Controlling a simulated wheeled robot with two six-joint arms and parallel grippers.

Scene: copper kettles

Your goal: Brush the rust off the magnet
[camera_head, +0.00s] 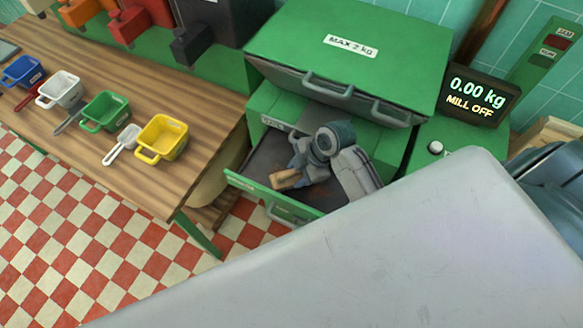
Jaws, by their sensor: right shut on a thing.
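My right gripper (302,165) is inside the open green drawer (246,183) of the mill and is shut on a brush. The brush's wooden handle (285,180) shows just left of the gripper; its bristles are hidden. The drawer has a dark grey floor (268,152) with faint rust-brown marks near the gripper. I cannot make out the magnet as a separate part, and my wrist covers much of the drawer. My left gripper is not in view.
A large green lid (300,45) marked MAX 2 kg is just above the drawer. A display (478,97) reads 0.00 kg, MILL OFF. On the wooden table (190,180) stand blue (22,70), white (62,88), green (106,110) and yellow (163,136) cups with scoops.

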